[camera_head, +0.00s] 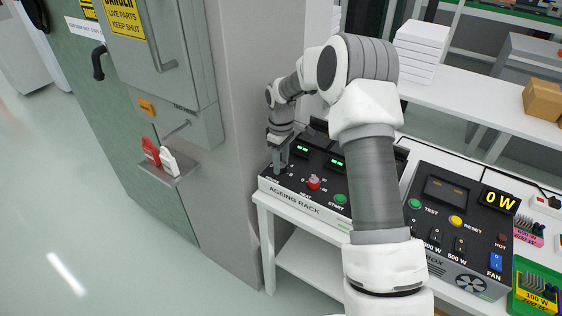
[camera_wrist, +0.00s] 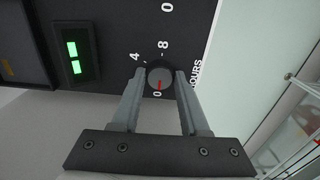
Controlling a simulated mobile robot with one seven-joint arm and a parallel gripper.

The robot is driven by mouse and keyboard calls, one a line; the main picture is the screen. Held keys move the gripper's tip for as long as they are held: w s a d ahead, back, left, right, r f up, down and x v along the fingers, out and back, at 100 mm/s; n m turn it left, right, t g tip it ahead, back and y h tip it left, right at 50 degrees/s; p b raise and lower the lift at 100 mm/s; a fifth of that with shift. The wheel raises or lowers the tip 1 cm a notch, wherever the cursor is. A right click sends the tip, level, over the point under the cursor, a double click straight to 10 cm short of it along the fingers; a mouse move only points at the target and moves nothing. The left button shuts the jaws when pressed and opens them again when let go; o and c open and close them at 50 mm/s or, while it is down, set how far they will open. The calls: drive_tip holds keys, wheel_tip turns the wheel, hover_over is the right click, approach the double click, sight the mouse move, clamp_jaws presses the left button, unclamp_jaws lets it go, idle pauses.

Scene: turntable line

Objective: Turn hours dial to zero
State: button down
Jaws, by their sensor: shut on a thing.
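The hours dial (camera_wrist: 160,77) is a small round dark grey knob on the black panel, with HOURS printed beside it. Its red pointer mark points at the printed 0, and the marks 4 and 8 lie on its other side. My gripper (camera_wrist: 161,74) has one finger on each side of the knob and is shut on it. In the head view my gripper (camera_head: 278,160) reaches down to the left end of the ageing rack (camera_head: 292,204); the dial itself is mostly hidden there.
A red knob (camera_head: 314,183) and a green START button (camera_head: 340,199) sit right of my gripper. Green displays (camera_head: 302,149) are behind. A grey pillar (camera_head: 232,130) stands close on the left. A load box (camera_head: 455,215) stands at right.

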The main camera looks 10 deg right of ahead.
idle(0.3)
drive_tip(key=shift+c, duration=2.1)
unclamp_jaws()
wheel_tip(320, 180, up, 17)
drive_tip(key=p, duration=0.1)
drive_tip(key=shift+r, duration=0.2)
